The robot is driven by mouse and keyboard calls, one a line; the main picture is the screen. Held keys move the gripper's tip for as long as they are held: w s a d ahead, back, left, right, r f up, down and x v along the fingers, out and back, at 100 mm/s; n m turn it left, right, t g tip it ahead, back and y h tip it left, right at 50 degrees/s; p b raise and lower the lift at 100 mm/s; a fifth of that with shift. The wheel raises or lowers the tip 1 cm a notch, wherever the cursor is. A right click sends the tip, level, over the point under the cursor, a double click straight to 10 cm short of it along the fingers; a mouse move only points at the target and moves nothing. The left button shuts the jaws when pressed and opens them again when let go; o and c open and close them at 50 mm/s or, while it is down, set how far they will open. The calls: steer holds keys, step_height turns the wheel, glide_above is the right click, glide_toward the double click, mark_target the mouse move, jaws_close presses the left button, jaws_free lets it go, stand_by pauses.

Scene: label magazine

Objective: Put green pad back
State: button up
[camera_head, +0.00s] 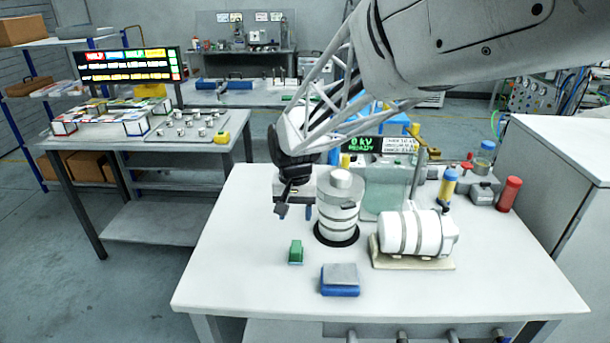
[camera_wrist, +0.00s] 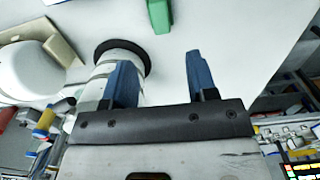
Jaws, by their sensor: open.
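A green pad (camera_head: 296,252) lies on the white table near the front, left of the white banded cylinder. It also shows in the wrist view (camera_wrist: 159,15) at the top, beyond the fingertips. My gripper (camera_head: 295,211) hangs above the table behind the green pad, beside the upright cylinder. Its two blue fingers (camera_wrist: 158,65) are apart with nothing between them. A blue block with a grey top (camera_head: 340,279) lies to the right and nearer the front edge.
The upright white cylinder (camera_head: 338,212) stands on a black ring close to my gripper. A second white cylinder (camera_head: 416,232) lies on a beige base at right. A display panel (camera_head: 365,145) and colored bottles stand behind. The table's left front is clear.

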steer(key=shift+d, duration=0.1)
steer(key=s+d+r+t, duration=0.1)
steer(key=s+d+r, duration=0.3)
steer(key=s+d, duration=0.8)
steer(key=s+d+r+t, duration=0.1)
steer(key=s+d+r, duration=0.3)
steer(key=s+d, duration=0.7)
steer(key=s, duration=0.3)
steer(key=shift+s+d+t, duration=0.25)
steer(key=shift+d+t, duration=0.05)
steer(key=shift+d, duration=0.05)
